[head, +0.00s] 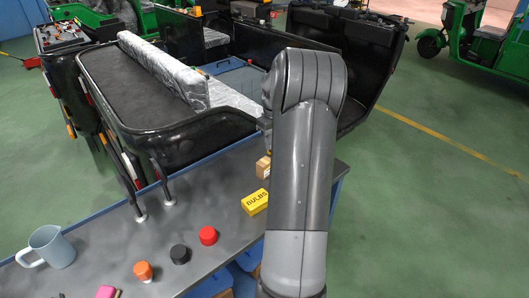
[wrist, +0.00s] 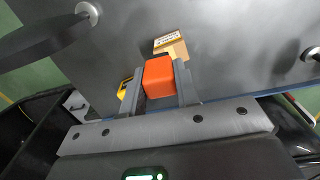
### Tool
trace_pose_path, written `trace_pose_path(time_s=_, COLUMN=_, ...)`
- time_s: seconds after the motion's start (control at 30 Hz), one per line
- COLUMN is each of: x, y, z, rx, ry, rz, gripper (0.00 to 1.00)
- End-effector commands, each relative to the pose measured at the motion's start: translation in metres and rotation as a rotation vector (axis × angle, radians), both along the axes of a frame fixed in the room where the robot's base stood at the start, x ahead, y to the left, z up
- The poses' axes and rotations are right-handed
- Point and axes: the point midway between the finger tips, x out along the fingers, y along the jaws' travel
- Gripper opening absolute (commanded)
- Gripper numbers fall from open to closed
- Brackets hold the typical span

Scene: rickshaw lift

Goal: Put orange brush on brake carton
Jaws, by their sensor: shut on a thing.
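In the wrist view my gripper (wrist: 158,78) is shut on an orange block-shaped thing, which I take for the orange brush (wrist: 158,72). Only its orange part shows, between the two grey fingers. The brake carton (wrist: 169,41), a small tan box with a white label, is on the dark tabletop just beyond the brush. The brush overlaps its near side in this view; I cannot tell whether they touch. In the head view the carton (head: 263,167) shows at the left edge of my arm, which hides my gripper and the brush.
A yellow bulbs box (head: 255,202) is near the carton on the workbench (head: 105,250). Red (head: 208,236), black (head: 180,254) and orange (head: 143,271) round pieces and a mug (head: 48,247) stand further left. A black rickshaw body (head: 165,100) is behind the bench.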

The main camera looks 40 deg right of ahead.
Motion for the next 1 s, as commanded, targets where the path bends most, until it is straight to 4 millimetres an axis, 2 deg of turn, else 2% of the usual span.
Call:
trace_pose_path(time_s=0.1, x=0.019, y=0.009, z=-0.013, rx=0.001, ry=0.001, rz=0.002, gripper=0.06)
trace_pose_path(time_s=0.23, x=0.029, y=0.013, z=-0.019, rx=0.0, ry=0.0, rz=0.001, gripper=0.06)
trace_pose_path(time_s=0.37, x=0.031, y=0.014, z=-0.026, rx=0.0, ry=0.0, rz=-0.002, gripper=0.06)
trace_pose_path(time_s=0.6, x=0.03, y=0.014, z=-0.058, rx=0.0, ry=0.001, rz=-0.001, gripper=0.06)
trace_pose_path(time_s=0.97, x=0.03, y=0.014, z=-0.063, rx=0.0, ry=0.0, rz=-0.001, gripper=0.06)
trace_pose_path(time_s=1.0, x=0.03, y=0.014, z=-0.063, rx=0.0, ry=0.0, rz=-0.001, gripper=0.3)
